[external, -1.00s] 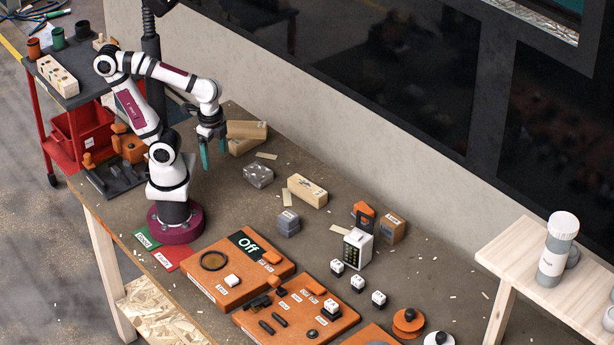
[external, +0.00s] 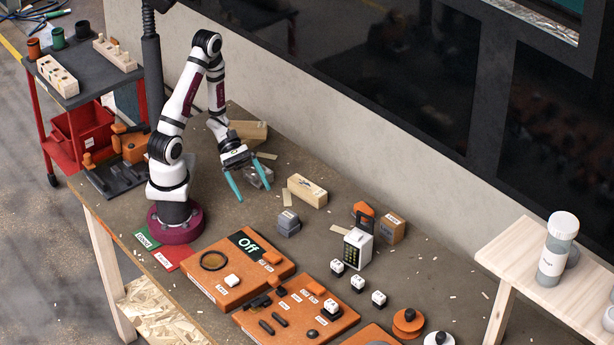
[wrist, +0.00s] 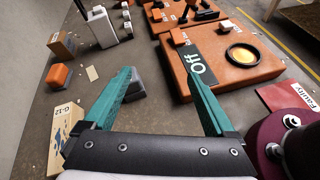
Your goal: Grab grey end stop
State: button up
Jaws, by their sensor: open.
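A grey block with a lighter top (external: 288,224) stands on the bench in front of my arm. It also shows in the wrist view (wrist: 135,88), partly hidden behind the left finger. A second, speckled grey block (external: 255,181) lies farther back, partly hidden by my gripper in the external view. I cannot tell for certain which is the grey end stop. My gripper (external: 254,195) has teal fingers pointing down, spread apart with nothing between them. In the wrist view my gripper (wrist: 157,75) is open, and the grey block is near its left fingertip.
A wooden block (external: 307,191) lies right of my gripper. An orange panel with an "Off" display (external: 225,280) lies toward the front. A white box (external: 357,249) and an orange-brown block (external: 391,228) stand farther right. Bare bench lies between the grey block and the panel.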

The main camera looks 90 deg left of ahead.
jog(key=a+f+n+t+y, duration=0.2)
jog(key=a+f+n+t, duration=0.15)
jog(key=n, duration=0.25)
send_near(294, 223)
jog(key=shift+g, duration=0.25)
jog(key=x, duration=0.4)
jog(key=shift+s+d, duration=0.1)
jog(key=shift+d, duration=0.3)
jog(key=x, duration=0.6)
jog(key=shift+w+a, duration=0.2)
jog(key=shift+w, duration=0.25)
grip_shut()
